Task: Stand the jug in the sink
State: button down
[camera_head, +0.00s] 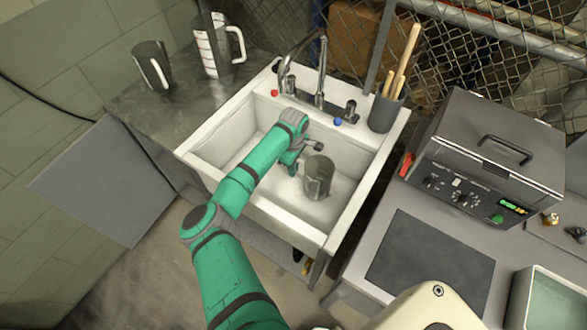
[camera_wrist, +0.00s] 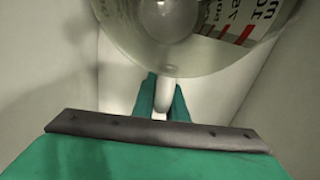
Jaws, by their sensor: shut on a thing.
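The jug (camera_head: 318,177) is grey and see-through, and appears upright inside the white sink (camera_head: 212,172), right of the middle of the basin. I cannot tell for sure whether its base touches the sink floor. In the wrist view the jug (camera_wrist: 190,50) fills the top, with red marks and printing on its wall. My gripper (camera_head: 300,168) is at the jug's left side, low in the basin. In the wrist view its green fingers (camera_wrist: 160,100) are shut on the pale handle. The fingertips are partly hidden in the head view.
A tap (camera_head: 321,75) stands at the sink's back edge, with a grey holder of wooden sticks (camera_head: 384,112) at its right corner. Another measuring jug (camera_head: 212,50) and a dark mug (camera_head: 150,66) stand on the left counter. A lidded grey machine (camera_head: 485,155) is at right.

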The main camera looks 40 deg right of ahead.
jog(key=shift+f, duration=0.3)
jog(key=c, duration=1.8)
grip_release()
jog(key=shift+o, duration=0.2)
notch_tip(320, 180, up, 7)
jog(key=shift+f, duration=0.2)
jog(key=shift+r, duration=0.6)
jog(key=shift+w, duration=0.1)
